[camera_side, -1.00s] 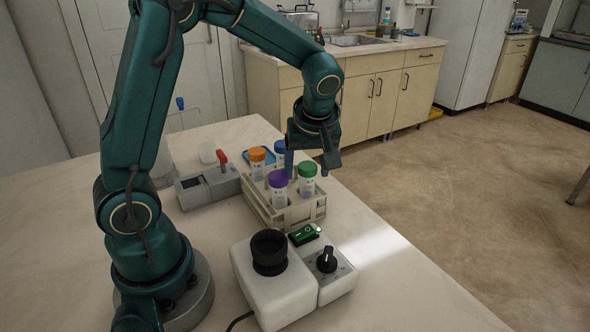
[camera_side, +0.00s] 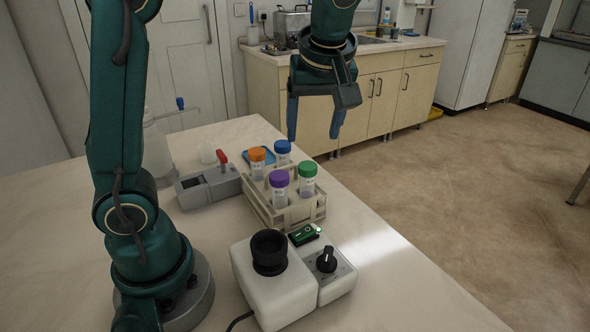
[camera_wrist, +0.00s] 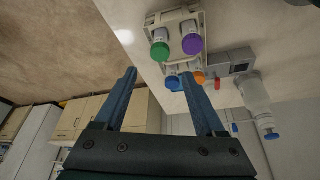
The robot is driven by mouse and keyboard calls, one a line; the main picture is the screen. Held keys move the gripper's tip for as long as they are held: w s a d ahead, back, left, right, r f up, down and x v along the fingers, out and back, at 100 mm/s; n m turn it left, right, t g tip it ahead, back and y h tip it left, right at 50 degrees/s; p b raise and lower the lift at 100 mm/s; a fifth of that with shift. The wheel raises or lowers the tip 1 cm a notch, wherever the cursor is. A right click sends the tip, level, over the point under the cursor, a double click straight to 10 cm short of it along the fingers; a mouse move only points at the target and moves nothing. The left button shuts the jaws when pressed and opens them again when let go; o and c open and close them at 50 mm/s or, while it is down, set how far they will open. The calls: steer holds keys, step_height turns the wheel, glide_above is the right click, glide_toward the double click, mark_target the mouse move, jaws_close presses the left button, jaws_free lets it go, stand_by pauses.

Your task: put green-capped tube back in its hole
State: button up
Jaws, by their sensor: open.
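The green-capped tube (camera_side: 307,179) stands upright in the right part of the tube rack (camera_side: 297,216); it also shows in the wrist view (camera_wrist: 160,46). In the same rack are a purple-capped tube (camera_side: 279,189), an orange-capped tube (camera_side: 257,161) and a blue-capped tube (camera_side: 283,152). My gripper (camera_side: 314,138) is open and empty, raised above and behind the rack, apart from all the tubes. In the wrist view my two blue fingers (camera_wrist: 166,88) are spread wide with nothing between them. The tubes' lower ends are partly hidden by the rack.
A white device with a black round top (camera_side: 270,252) and a dial box (camera_side: 326,262) stand in front of the rack. A grey instrument with a red lever (camera_side: 209,186) is to its left. A wash bottle (camera_side: 156,150) stands behind. The table's right side is clear.

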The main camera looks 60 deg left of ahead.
steer(key=s+d+f+m+t+h, duration=0.2)
steer(key=s+d+m, duration=0.1)
steer(key=s+m, duration=0.3)
steer(key=s+d+f+m+t+h, duration=0.2)
steer(key=s+m, duration=0.4)
steer(key=m, duration=0.1)
steer(key=shift+d, duration=0.4)
stand_by(0.5)
